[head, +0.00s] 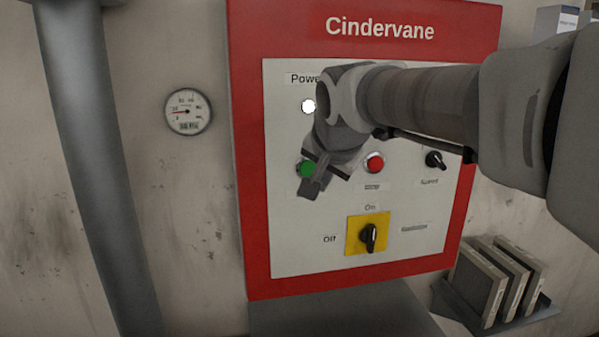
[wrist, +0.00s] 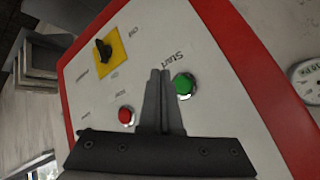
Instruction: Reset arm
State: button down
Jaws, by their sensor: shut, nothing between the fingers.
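My gripper (head: 315,188) is in front of the left part of a red-framed control panel (head: 300,255) labelled Cindervane. Its fingers are shut and empty; they also show in the wrist view (wrist: 158,78). The green Start button (head: 307,169) is beside the fingertips and partly covered in the head view. In the wrist view the green button (wrist: 184,85) is just right of the fingers, and the red button (wrist: 126,116) is to their left. Whether the fingers touch the panel I cannot tell. My arm reaches in from the right across the panel's upper part.
A white lamp (head: 308,106) under the Power label looks lit. A black rotary switch (head: 369,237) sits on a yellow plate, and a Speed knob (head: 436,159) is at right. A gauge (head: 188,112) and grey pipe (head: 95,150) are left. Binders (head: 480,285) stand lower right.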

dwell(0.4)
jog(key=s+d+f+n+g, duration=0.1)
jog(key=s+d+f+n, duration=0.1)
jog(key=s+f, duration=0.3)
jog(key=s+d+f+n+g, duration=0.1)
jog(key=s+d+f, duration=0.3)
jog(key=s, duration=0.7)
jog(key=s+d+f+n+g+h, duration=0.1)
jog(key=s+d+f+n, duration=0.2)
jog(key=s+f, duration=0.2)
jog(key=s, duration=0.3)
jog(key=shift+s+d+f, duration=0.15)
jog(key=shift+d+f, duration=0.15)
jog(key=shift+d, duration=0.05)
